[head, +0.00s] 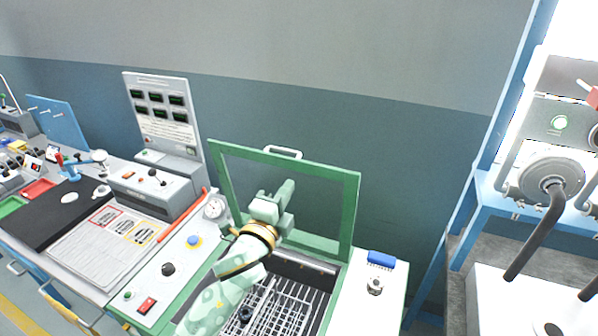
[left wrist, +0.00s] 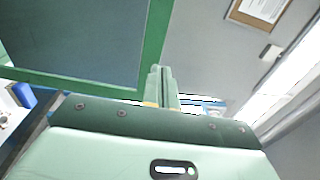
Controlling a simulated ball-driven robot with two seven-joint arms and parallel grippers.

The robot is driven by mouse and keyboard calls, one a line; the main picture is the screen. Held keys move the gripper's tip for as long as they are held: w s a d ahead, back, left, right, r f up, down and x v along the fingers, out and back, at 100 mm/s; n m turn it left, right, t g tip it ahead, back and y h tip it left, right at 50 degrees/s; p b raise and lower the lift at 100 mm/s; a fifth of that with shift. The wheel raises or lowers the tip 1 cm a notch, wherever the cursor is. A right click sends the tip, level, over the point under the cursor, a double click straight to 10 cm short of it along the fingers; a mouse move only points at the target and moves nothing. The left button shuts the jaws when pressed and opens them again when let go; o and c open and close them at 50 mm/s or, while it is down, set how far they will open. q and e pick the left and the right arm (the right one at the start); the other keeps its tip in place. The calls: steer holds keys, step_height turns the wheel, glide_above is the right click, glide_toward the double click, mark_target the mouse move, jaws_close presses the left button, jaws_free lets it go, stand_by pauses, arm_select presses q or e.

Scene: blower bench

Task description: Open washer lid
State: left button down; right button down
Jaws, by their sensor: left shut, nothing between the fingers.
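The washer lid (head: 325,197) is a green frame with a clear pane and a pale handle (head: 283,152) on its top edge. It stands raised, nearly upright, at the back of the washer. The washer basin (head: 292,296) lies open below it, with a wire rack inside. My left gripper (head: 285,192) is in front of the lid's pane, below the handle, with its fingers shut and empty. In the left wrist view the shut fingers (left wrist: 162,85) are beside the lid's green frame (left wrist: 155,45); I cannot tell whether they touch. My right gripper is not in view.
A control panel with a gauge (head: 214,208), knobs and a red switch (head: 147,305) lies left of the basin. A blue brush (head: 381,259) lies on the right ledge. A blue-framed rack with a blower (head: 550,175) stands at the right.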

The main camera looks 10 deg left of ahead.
mark_target(304, 161)
arm_select(q)
steer(key=x, duration=0.6)
steer(key=shift+w, duration=0.35)
steer(key=shift+w+r, duration=0.25)
steer(key=shift+r, duration=0.05)
steer(key=w+p, duration=0.2)
steer(key=w+r+g+p, duration=0.1)
steer(key=shift+w+d+r, duration=0.1)
steer(key=shift+d, duration=0.25)
steer(key=b+x, duration=0.1)
steer(key=x, duration=0.2)
steer(key=f+b+x, duration=0.1)
steer(key=x, duration=0.1)
steer(key=shift+w+b, duration=0.25)
steer(key=shift+b, duration=0.1)
steer(key=shift+r, duration=0.1)
